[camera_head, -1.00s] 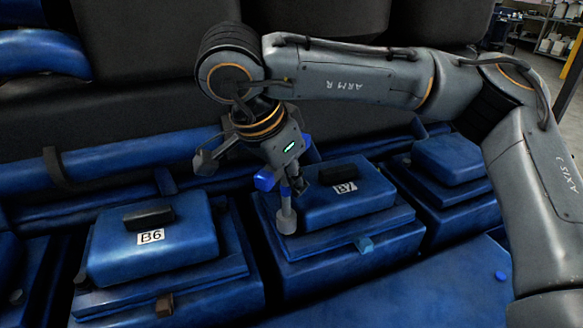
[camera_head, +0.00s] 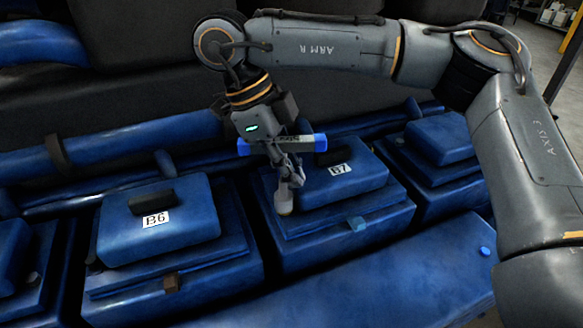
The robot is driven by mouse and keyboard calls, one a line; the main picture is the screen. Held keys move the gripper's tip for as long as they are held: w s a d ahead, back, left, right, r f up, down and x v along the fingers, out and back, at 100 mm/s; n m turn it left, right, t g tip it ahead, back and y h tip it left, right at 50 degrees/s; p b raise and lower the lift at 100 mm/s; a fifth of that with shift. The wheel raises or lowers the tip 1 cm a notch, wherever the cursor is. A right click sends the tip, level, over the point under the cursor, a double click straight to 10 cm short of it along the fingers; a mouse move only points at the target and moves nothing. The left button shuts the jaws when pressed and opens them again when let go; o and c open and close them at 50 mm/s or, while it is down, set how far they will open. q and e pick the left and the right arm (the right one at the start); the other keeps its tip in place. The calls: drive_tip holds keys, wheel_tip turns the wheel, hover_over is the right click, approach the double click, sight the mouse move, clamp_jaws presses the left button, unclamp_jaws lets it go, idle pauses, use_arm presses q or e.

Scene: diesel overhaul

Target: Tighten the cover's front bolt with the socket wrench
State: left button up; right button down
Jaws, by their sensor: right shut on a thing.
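The blue cover labelled B7 (camera_head: 352,187) sits right of centre in the head view. My right gripper (camera_head: 286,168) points down over its left edge and is shut on the socket wrench. The wrench has a blue bar handle (camera_head: 312,143) lying crosswise behind the fingers. Its pale round socket end (camera_head: 284,203) points down at the left edge of the B7 cover. Whether the socket touches the cover or sits over a bolt cannot be told; anything under it is hidden. My left gripper is not in view.
Another blue cover (camera_head: 440,139) is at right. Blue pipes run behind.

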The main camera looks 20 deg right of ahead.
drive_tip(key=shift+r+p, duration=0.65)
drive_tip(key=shift+r, duration=0.25)
drive_tip(key=shift+w+f+n+t, duration=0.15)
drive_tip(key=shift+n+t, duration=0.25)
drive_tip(key=shift+n, duration=0.7)
drive_tip(key=n+t, duration=0.1)
drive_tip(key=n, duration=0.2)
drive_tip(key=shift+w+h, duration=0.15)
drive_tip(key=shift+h, duration=0.25)
drive_tip(key=n+t+b, duration=0.1)
drive_tip(key=n, duration=0.1)
drive_tip(key=n+b, duration=0.1)
drive_tip(key=n, duration=0.1)
drive_tip(key=n+t, duration=0.1)
drive_tip(key=shift+w+f+n+t+b, duration=0.15)
drive_tip(key=shift+w+n+t+b, duration=0.15)
drive_tip(key=shift+n+b, duration=0.1)
drive_tip(key=n, duration=0.2)
drive_tip(key=n+t+y+b, duration=0.1)
drive_tip(key=shift+w+n+b, duration=0.2)
drive_tip(key=shift+n+b, duration=0.1)
drive_tip(key=shift+n, duration=0.1)
drive_tip(key=shift+w+n+t+y, duration=0.1)
drive_tip(key=shift+n+t+y, duration=0.25)
drive_tip(key=shift+n, duration=0.55)
drive_tip(key=shift+a, duration=0.1)
